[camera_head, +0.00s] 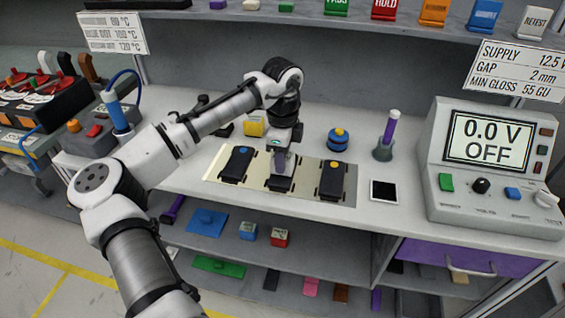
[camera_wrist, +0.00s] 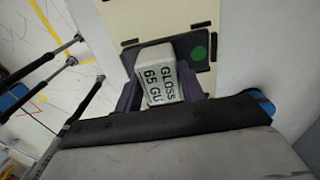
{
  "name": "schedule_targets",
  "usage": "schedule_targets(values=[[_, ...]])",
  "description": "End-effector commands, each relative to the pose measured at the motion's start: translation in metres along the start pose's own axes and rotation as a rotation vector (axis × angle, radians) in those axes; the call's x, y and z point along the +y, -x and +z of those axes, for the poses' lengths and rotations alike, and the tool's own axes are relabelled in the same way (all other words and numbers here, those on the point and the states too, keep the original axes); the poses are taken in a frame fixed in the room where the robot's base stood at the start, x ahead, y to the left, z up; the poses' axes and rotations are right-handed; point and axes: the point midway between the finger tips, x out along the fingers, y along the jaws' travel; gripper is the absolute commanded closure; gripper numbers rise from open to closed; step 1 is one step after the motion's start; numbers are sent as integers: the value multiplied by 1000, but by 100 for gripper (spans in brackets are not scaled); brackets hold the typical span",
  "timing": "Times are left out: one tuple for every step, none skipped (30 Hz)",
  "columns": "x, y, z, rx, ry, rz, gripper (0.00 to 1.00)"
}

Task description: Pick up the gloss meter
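The gloss meter (camera_wrist: 160,82) is a small white box with a readout of "GLOSS 65 GU", seen in the wrist view. It stands over the middle dark module, whose green dot (camera_wrist: 198,53) shows beside it. My gripper (camera_wrist: 160,90) has its two purple fingers against opposite sides of the meter. In the head view my gripper (camera_head: 281,163) points down at the middle dark module (camera_head: 280,184), and the meter is mostly hidden there. I cannot tell whether the meter touches the module.
Dark modules with a blue dot (camera_head: 238,164) and a yellow dot (camera_head: 332,181) flank the middle one on a cream mat (camera_head: 221,164). Nearby are a yellow block (camera_head: 254,126), a blue round item (camera_head: 338,139), a purple-handled tool (camera_head: 389,128), a black-screened tablet (camera_head: 384,191) and a power supply (camera_head: 457,195).

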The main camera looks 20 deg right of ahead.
Motion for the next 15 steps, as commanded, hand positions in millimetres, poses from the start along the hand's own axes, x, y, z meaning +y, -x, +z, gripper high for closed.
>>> schedule_targets(values=[[0, 0, 0, 0, 0, 0, 68], [0, 0, 0, 0, 0, 0, 72], [0, 0, 0, 0, 0, 0, 77], [0, 0, 0, 0, 0, 0, 81], [0, 0, 0, 0, 0, 0, 85], [0, 0, 0, 0, 0, 0, 90], [0, 0, 0, 0, 0, 0, 93], [0, 0, 0, 0, 0, 0, 93], [0, 0, 0, 0, 0, 0, 93], [0, 0, 0, 0, 0, 0, 93], [0, 0, 0, 0, 0, 0, 93], [0, 1, 0, 0, 0, 0, 93], [0, 1, 0, 0, 0, -1, 93], [0, 2, 0, 0, 0, -1, 93], [0, 3, 0, 0, 0, -1, 93]])
